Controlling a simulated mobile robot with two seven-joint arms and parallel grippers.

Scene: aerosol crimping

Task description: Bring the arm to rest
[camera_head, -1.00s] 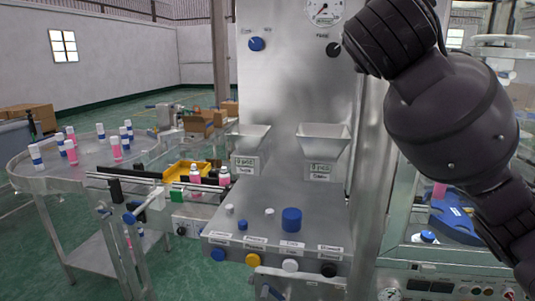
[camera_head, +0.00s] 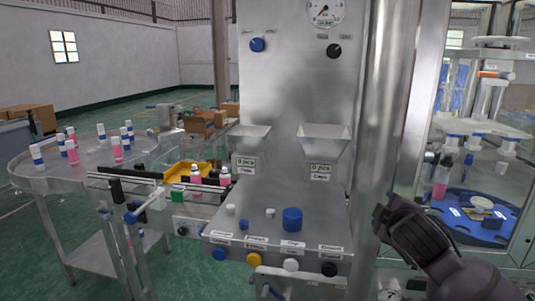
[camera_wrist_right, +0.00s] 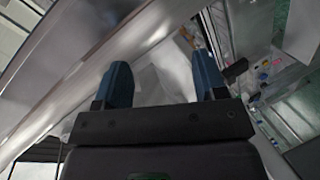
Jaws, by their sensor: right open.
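My left arm and gripper are not in view.
The steel machine (camera_head: 300,100) stands in the middle with two hoppers and a blue cap (camera_head: 292,219) on its panel. A round table (camera_head: 85,165) with several bottles is at left. At right, a pink bottle (camera_head: 440,182) stands on a blue rotary plate (camera_head: 470,212).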

